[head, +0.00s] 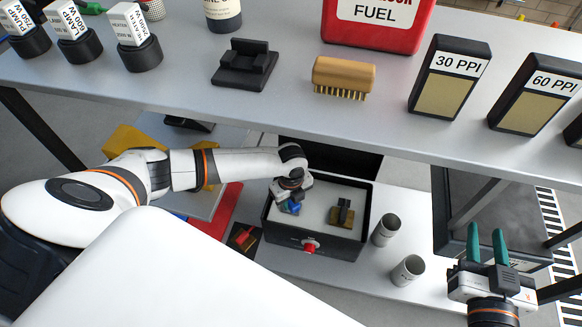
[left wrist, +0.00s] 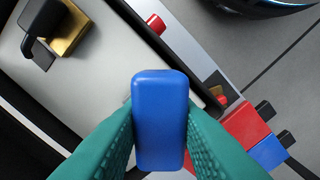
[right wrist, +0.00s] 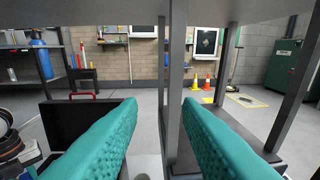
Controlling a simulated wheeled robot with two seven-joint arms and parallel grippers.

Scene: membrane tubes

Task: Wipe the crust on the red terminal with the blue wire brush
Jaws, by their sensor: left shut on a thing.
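The blue wire brush (head: 290,207) is held in my left gripper (head: 291,198), over the left part of an open black case (head: 365,205) with a pale inner surface. In the left wrist view the blue brush block (left wrist: 160,115) sits between the two teal fingers, which are shut on it. Its bristles are out of sight. A black post on a brass base (head: 341,213) stands in the right of the case. My right gripper (head: 487,245) is open and empty, right of the case.
A red knob (head: 310,246) sticks out of the case's front. Two grey cups (head: 385,230) (head: 408,270) stand to its right. A shelf above carries a wooden brush (head: 343,77), a black stand (head: 245,64), a red fuel can (head: 376,20) and PPI blocks (head: 449,78).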

